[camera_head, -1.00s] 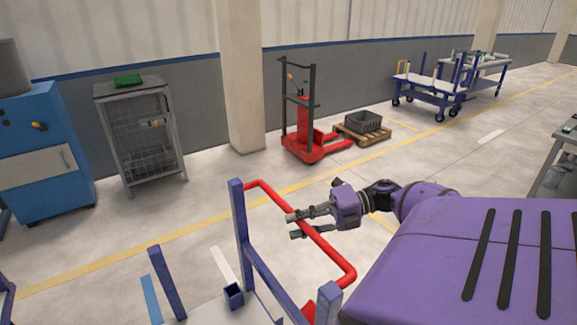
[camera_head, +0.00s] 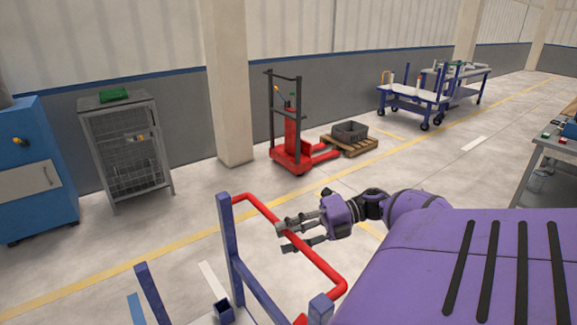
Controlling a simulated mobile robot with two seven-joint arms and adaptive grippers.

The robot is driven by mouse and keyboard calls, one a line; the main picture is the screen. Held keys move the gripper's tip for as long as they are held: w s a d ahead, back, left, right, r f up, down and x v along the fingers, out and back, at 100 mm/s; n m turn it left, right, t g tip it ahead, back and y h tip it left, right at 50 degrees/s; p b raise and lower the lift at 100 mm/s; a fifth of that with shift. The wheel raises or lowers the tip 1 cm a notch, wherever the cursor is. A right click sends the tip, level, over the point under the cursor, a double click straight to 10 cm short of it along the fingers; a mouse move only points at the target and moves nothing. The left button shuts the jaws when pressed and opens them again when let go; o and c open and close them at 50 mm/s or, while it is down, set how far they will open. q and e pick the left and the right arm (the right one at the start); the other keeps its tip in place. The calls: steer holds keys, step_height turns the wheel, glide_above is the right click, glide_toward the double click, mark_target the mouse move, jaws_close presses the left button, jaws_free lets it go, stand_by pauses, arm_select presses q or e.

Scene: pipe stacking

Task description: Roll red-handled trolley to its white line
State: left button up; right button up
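The red-handled trolley (camera_head: 229,245) stands at the bottom, with blue upright posts and a red tube handle (camera_head: 318,264) on its right side; its lower part is cut off by the frame. My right gripper (camera_head: 282,238) is at the handle's long bar. Its two dark fingers are apart, one above and one below the bar; I cannot tell whether they touch it. A short white line (camera_head: 208,279) lies on the floor just behind the trolley. Another white line (camera_head: 474,143) lies far off at right. My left gripper is out of view.
A yellow floor line (camera_head: 185,241) crosses behind the trolley. Along the wall stand a blue cabinet (camera_head: 38,165), a mesh cage (camera_head: 128,157), a red stacker (camera_head: 291,142), a pallet with a grey crate (camera_head: 350,131) and another blue trolley (camera_head: 413,101). Open floor lies between.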

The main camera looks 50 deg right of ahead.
steer(key=v, duration=1.2)
stand_by(0.3)
